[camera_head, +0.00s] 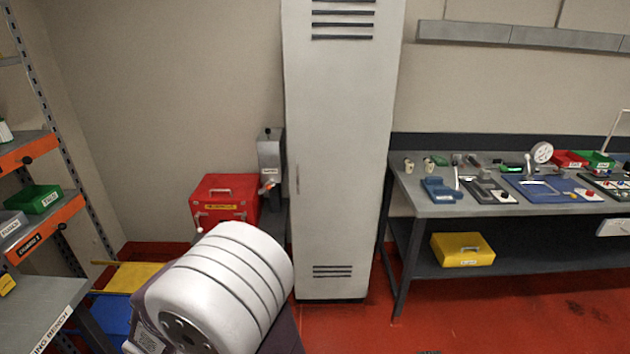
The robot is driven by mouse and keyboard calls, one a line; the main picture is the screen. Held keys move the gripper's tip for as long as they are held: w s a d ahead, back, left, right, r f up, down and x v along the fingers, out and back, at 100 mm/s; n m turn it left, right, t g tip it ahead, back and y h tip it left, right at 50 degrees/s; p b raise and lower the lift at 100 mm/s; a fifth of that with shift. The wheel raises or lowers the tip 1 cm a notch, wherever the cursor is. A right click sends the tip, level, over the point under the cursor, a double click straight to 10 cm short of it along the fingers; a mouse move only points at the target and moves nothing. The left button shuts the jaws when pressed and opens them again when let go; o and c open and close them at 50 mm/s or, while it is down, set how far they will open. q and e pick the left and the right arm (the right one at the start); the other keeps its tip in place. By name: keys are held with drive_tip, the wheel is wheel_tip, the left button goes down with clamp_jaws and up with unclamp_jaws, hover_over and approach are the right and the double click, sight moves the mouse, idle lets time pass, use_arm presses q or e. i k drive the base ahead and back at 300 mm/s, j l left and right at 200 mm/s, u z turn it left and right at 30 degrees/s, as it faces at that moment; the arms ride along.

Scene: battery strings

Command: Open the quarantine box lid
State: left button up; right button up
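Neither of my grippers shows in the head view, so I see nothing touching the box.
A tall grey cabinet (340,150) stands right of the box, with a grey post-like unit (270,165) between them. A workbench (410,190) with tools is at right, a yellow case (462,250) on its lower shelf. Orange-edged shelving (45,228) is at left.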

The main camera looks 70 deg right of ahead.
sight(215, 187)
drive_tip(key=z, duration=1.65)
drive_tip(key=i+l+u, duration=0.35)
drive_tip(key=i, duration=0.25)
drive_tip(key=i+l+u, duration=0.35)
drive_tip(key=i, duration=0.2)
drive_tip(key=i+l+u, duration=0.3)
drive_tip(key=i+l, duration=0.15)
drive_tip(key=i+l+u, duration=0.35)
drive_tip(key=i+l, duration=0.15)
drive_tip(key=l, duration=0.15)
drive_tip(key=i+l+u, duration=0.35)
drive_tip(key=l, duration=0.4)
